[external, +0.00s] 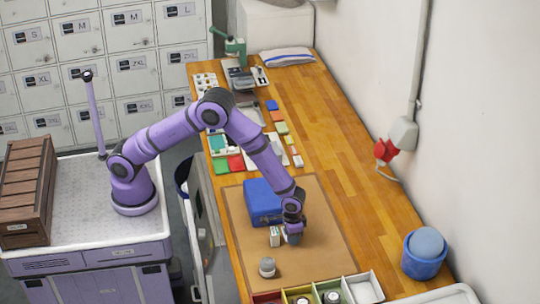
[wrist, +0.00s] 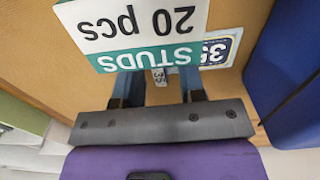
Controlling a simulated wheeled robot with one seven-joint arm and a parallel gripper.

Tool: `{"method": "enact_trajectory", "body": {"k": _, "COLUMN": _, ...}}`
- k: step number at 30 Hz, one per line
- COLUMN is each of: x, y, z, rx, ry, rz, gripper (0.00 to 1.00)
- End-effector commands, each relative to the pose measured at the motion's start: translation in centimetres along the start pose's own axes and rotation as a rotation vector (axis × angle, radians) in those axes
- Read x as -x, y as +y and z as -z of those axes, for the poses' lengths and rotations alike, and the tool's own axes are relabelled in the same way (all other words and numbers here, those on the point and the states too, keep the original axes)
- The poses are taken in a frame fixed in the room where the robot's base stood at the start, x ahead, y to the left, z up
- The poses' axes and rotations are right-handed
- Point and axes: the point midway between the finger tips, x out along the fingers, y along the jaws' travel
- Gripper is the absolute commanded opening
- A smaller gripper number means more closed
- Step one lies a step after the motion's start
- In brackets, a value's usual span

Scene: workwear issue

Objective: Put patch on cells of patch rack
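In the wrist view, a white card with a blue edge marked 35 (wrist: 222,48), seemingly a patch, is partly hidden behind a white and green box marked STUDS (wrist: 130,28). In the external view my gripper (external: 292,237) is low over the brown mat, just right of the studs box (external: 274,236). I cannot tell which thing is the patch rack.
A blue box (external: 262,200) stands close behind my gripper. A small grey round item (external: 267,267) is on the mat. A row of compartments (external: 365,287) lines the front. Coloured pieces (external: 278,116) lie farther back. The right side of the wooden bench is clear, apart from a blue bucket (external: 424,268).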

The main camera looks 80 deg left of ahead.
Motion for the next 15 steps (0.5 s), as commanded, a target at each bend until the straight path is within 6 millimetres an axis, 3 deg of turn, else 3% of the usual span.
{"method": "enact_trajectory", "body": {"k": 8, "x": 1.1, "y": 0.0, "z": 0.0, "rx": 0.000, "ry": 0.001, "rz": 0.000, "gripper": 0.37}}
{"method": "enact_trajectory", "body": {"k": 15, "x": 5.5, "y": 0.0, "z": 0.1, "rx": 0.000, "ry": 0.003, "rz": -0.002, "gripper": 0.37}}
